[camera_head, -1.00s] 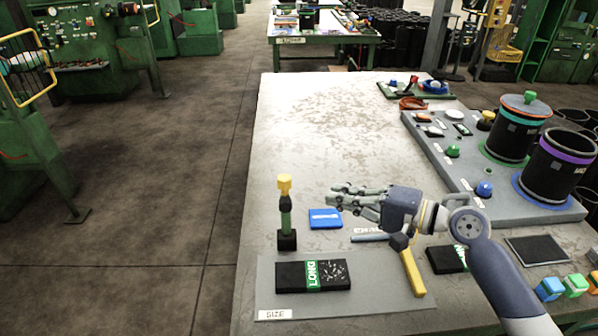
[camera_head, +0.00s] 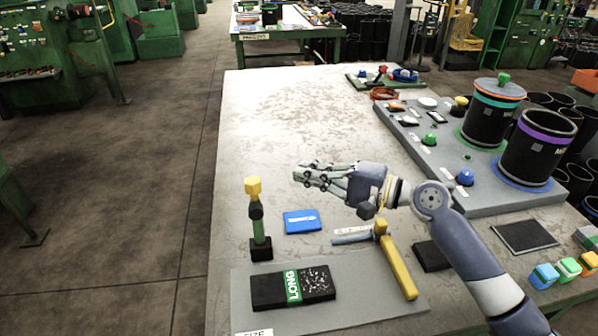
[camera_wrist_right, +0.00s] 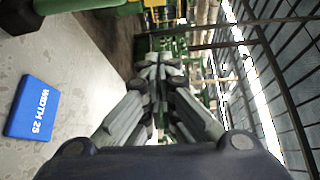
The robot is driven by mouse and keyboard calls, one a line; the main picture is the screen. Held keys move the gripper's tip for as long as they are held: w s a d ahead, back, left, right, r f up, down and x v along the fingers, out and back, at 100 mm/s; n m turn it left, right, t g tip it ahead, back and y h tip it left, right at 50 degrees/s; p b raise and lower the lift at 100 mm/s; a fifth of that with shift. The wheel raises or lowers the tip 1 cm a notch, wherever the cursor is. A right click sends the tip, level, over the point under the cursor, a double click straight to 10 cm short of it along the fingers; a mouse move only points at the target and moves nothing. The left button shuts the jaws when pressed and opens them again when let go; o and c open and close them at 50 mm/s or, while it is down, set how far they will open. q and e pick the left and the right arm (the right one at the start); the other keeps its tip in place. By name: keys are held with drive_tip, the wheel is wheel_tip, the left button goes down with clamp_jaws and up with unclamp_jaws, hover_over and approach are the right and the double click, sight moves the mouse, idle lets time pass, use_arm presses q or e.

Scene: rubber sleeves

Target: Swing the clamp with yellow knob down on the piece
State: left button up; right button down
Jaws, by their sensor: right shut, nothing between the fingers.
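The clamp (camera_head: 259,228) stands upright at the left of the table, a green lever on a black base with a yellow knob (camera_head: 253,186) on top. The piece, a black block (camera_head: 265,292) with a green LONG label, lies on a grey plate (camera_head: 375,279) in front of it. My right gripper (camera_head: 303,173) is shut and empty, above the table to the right of the knob and apart from it. Its closed fingers also show in the right wrist view (camera_wrist_right: 158,68). My left gripper is out of view.
A blue WIDTH 25 block (camera_head: 302,221) lies right of the clamp. A yellow-handled tool (camera_head: 398,268) lies near my forearm. A grey board (camera_head: 455,192) with black sleeves (camera_head: 493,112) and coloured knobs is at the right. The table's far left is clear.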

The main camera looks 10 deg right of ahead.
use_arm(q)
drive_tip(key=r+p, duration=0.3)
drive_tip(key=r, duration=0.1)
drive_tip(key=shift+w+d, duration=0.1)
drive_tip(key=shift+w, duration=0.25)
use_arm(e)
drive_tip(key=a, duration=0.8)
drive_tip(key=shift+w, duration=0.4)
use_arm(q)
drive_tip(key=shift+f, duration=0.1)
